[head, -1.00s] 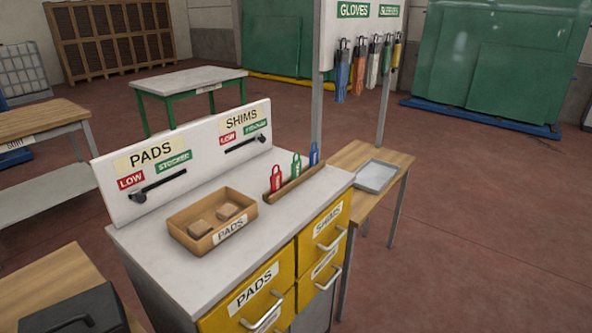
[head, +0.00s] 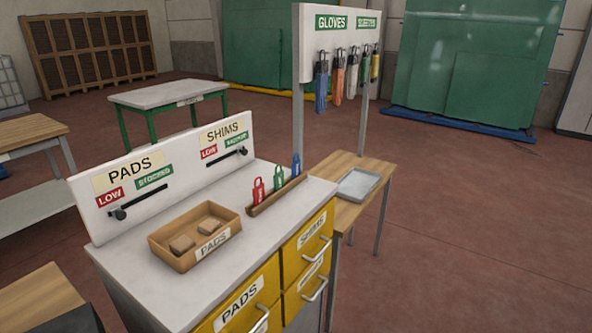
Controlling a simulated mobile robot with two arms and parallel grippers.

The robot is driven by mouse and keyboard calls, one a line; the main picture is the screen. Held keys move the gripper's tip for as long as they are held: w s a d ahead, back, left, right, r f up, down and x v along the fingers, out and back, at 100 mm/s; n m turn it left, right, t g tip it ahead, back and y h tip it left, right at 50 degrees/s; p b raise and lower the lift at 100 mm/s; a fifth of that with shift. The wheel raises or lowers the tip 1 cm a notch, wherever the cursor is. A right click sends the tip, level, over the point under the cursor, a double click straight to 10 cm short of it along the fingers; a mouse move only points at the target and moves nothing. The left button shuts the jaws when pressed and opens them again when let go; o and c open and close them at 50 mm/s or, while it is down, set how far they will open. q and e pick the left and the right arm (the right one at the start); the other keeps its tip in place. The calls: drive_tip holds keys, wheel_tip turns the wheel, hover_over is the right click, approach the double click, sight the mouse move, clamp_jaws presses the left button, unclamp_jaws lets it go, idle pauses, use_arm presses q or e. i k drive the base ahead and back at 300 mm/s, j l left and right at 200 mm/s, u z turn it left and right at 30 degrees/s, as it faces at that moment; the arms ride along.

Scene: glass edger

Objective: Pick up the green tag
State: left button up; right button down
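The green tag (head: 278,178) stands upright in a wooden rack (head: 275,197) on the grey top of the cabinet (head: 150,275). It is between a red tag (head: 258,190) on its left and a blue tag (head: 296,164) on its right. Each tag has a loop at its top. Neither of my grippers shows in the head view.
A wooden PADS tray (head: 162,258) holding brown pads is left of the rack. A PADS and SHIMS board (head: 165,165) stands along the cabinet's back. A wooden table with a grey tray (head: 358,184) is at right, below a glove stand (head: 347,30). Open floor lies farther right.

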sight(279, 176)
drive_tip(key=u, duration=0.4)
drive_tip(key=i+l+u, duration=0.15)
drive_tip(key=l+u, duration=0.2)
drive_tip(key=i+l+u, duration=0.1)
drive_tip(key=l+u, duration=0.25)
drive_tip(key=i+l+u, duration=0.1)
drive_tip(key=l+u, duration=0.25)
